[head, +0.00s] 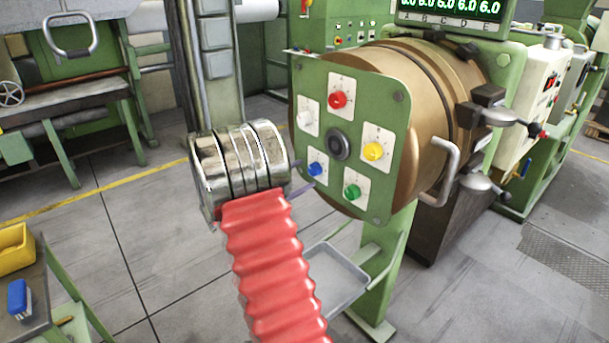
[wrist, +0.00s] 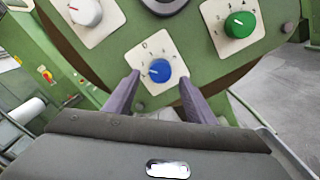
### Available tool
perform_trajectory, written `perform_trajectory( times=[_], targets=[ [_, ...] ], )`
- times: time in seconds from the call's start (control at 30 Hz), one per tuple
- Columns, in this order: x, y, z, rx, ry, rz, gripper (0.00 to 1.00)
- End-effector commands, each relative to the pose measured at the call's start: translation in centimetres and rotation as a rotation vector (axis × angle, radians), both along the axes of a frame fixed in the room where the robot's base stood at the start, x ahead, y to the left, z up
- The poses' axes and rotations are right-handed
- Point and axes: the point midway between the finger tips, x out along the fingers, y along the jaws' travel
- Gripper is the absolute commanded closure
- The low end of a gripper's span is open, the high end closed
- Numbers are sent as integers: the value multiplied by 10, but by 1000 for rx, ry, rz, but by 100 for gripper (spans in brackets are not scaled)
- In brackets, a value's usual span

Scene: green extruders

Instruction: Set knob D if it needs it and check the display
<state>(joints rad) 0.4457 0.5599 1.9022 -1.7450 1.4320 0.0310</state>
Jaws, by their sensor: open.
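The blue knob (head: 317,169) sits at the lower left of the green panel (head: 385,101). In the wrist view the blue knob (wrist: 158,70) is on a white plate (wrist: 168,47) marked D, and its pointer line is toward the left. My gripper (wrist: 159,77) is open, with one dark finger on each side of the blue knob; I cannot tell whether they touch it. In the head view my gripper (head: 305,178) reaches the panel from the left. The display (head: 450,8) shows green 6.0 readings above letters A to E, its top cut off.
Red (head: 337,99), white (head: 304,118), yellow (head: 374,151) and green (head: 352,191) knobs surround the panel's central hub (head: 338,145). A handle (head: 445,165) sticks out at right. A grey tray (head: 335,278) is below. A blue item (head: 18,299) lies on the bench at left.

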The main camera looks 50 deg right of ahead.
Motion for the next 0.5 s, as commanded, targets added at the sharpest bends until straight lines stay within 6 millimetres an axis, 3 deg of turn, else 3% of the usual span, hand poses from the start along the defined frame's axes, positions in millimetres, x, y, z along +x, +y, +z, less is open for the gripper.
perform_trajectory(
  times=[0.5],
  targets=[
    [21,87,-1,1,0,3,50]
  ],
)
